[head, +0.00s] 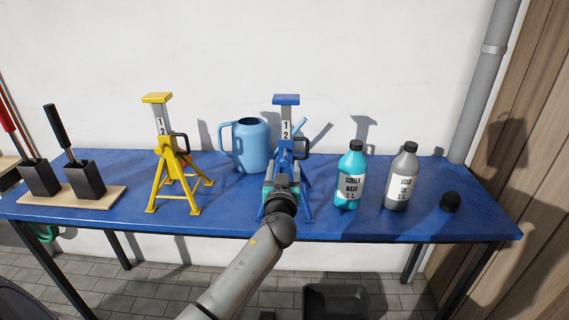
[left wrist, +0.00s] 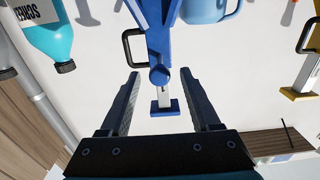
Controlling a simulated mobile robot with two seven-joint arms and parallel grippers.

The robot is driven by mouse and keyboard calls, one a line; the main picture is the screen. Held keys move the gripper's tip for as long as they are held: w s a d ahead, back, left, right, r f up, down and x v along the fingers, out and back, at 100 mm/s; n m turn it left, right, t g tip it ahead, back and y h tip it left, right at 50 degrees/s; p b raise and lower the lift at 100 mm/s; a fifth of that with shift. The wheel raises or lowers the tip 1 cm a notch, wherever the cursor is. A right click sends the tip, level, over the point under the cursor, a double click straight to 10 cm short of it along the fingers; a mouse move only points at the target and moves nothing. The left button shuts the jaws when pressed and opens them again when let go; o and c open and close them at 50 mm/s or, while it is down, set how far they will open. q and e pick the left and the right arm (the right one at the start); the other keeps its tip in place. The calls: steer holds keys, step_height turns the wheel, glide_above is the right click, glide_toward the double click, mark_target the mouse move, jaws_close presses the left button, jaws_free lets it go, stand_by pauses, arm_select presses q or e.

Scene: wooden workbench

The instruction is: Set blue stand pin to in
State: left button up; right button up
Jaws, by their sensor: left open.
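The blue stand (head: 286,101) stands upright on the blue bench, with "1" and "2" on its grey column. Its lower front is hidden behind my left gripper (head: 281,190). In the left wrist view, which is upside down, the stand (left wrist: 157,32) shows its body, black handle and column. A round blue knob (left wrist: 158,76), seemingly the pin's end, faces me at the collar. My left gripper (left wrist: 160,78) is open and empty, one finger either side of the knob in the picture; I see no contact. How deep the pin sits is unclear. My right gripper is not in view.
A yellow stand (head: 166,150) and a blue watering can (head: 250,146) are left of the blue stand. Black holders stand on a board (head: 100,197) at far left.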

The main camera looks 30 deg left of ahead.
arm_select(q)
steer(key=shift+x, duration=1.15)
jaws_close()
stand_by(0.7)
